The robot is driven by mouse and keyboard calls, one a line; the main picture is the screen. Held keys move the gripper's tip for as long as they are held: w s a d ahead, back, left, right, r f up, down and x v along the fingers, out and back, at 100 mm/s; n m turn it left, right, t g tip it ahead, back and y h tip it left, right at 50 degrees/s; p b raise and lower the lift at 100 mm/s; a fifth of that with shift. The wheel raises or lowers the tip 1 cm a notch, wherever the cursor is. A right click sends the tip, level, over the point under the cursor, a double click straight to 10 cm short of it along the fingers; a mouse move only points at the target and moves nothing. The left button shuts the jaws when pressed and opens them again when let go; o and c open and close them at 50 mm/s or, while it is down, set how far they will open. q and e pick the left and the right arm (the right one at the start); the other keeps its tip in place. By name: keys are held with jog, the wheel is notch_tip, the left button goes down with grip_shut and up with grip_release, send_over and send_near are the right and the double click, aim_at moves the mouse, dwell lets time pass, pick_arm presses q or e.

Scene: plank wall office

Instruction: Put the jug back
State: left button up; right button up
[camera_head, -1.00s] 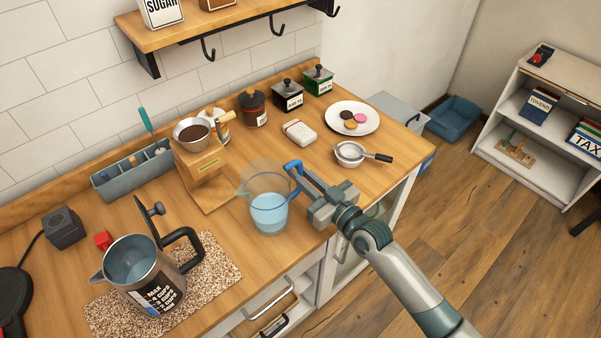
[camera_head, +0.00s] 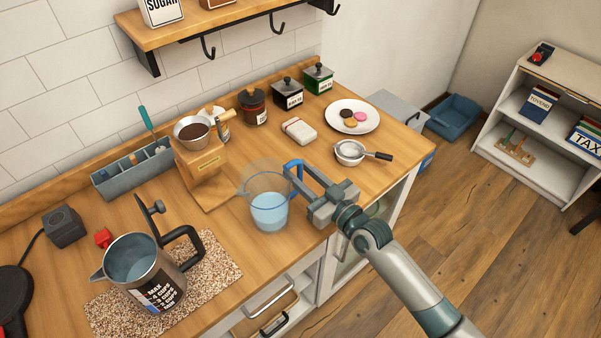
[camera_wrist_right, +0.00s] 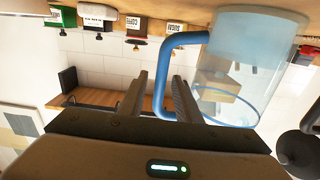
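The jug (camera_head: 268,208) is clear, with blue water in it and a blue handle. It stands upright on the wooden counter near the front edge; it also shows upside down in the right wrist view (camera_wrist_right: 243,65). My right gripper (camera_head: 304,180) is at the handle, low over the counter. In the right wrist view its fingers (camera_wrist_right: 162,85) lie on either side of the blue handle, with narrow gaps showing, so it looks open around the handle. My left gripper is not in view.
A metal pitcher (camera_head: 140,270) stands on a speckled mat (camera_head: 218,268) at the left. A sieve (camera_head: 350,152), a white plate (camera_head: 370,124) and a small white packet (camera_head: 299,131) lie behind and right.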

jog(key=b+v, duration=0.3)
jog(key=v, duration=0.9)
dwell(1.4)
